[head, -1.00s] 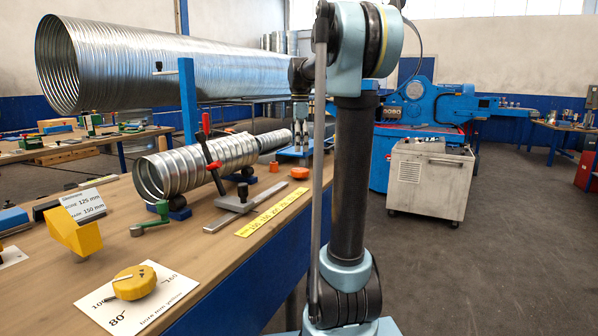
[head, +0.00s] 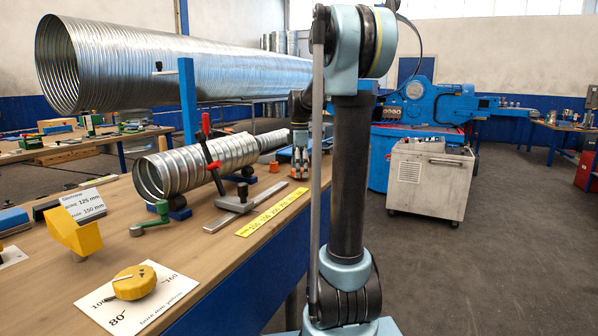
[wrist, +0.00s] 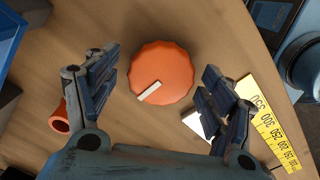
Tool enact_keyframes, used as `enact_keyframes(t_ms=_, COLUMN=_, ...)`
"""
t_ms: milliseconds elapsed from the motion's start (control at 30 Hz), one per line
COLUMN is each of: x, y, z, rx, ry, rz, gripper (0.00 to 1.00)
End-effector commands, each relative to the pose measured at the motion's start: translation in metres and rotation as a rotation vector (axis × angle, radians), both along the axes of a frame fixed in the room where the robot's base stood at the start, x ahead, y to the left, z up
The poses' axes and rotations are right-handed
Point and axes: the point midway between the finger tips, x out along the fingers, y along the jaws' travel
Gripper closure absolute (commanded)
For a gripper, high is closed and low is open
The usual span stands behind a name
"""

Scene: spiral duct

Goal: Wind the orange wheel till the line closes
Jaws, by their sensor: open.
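The orange wheel (wrist: 165,65) is a round scalloped knob on the wooden bench, in the upper middle of the wrist view. A white line (wrist: 149,91) on its face points to the lower left. A white triangular mark (wrist: 196,122) lies on the bench at its lower right, partly hidden by a finger. My gripper (wrist: 160,88) is open, with one finger on each side of the wheel and gaps to both. In the head view my gripper (head: 300,176) points down over the bench and hides the wheel.
A small orange hollow piece (wrist: 59,122) lies close by the left finger. A yellow scale strip (wrist: 274,125) lies on the right. In the head view, a clamped spiral duct (head: 190,170) and a yellow knob on a dial card (head: 134,282) stand nearer.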

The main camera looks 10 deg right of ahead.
Motion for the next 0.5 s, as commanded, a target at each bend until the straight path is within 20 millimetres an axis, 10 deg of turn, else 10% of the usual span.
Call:
enact_keyframes(t_ms=233, x=0.0001, y=0.0003, z=0.0001, rx=0.0, ry=0.0, rz=0.0, gripper=0.68)
enact_keyframes(t_ms=500, x=0.0007, y=0.0011, z=0.0002, rx=0.0, ry=-0.001, rz=-0.009, gripper=0.68)
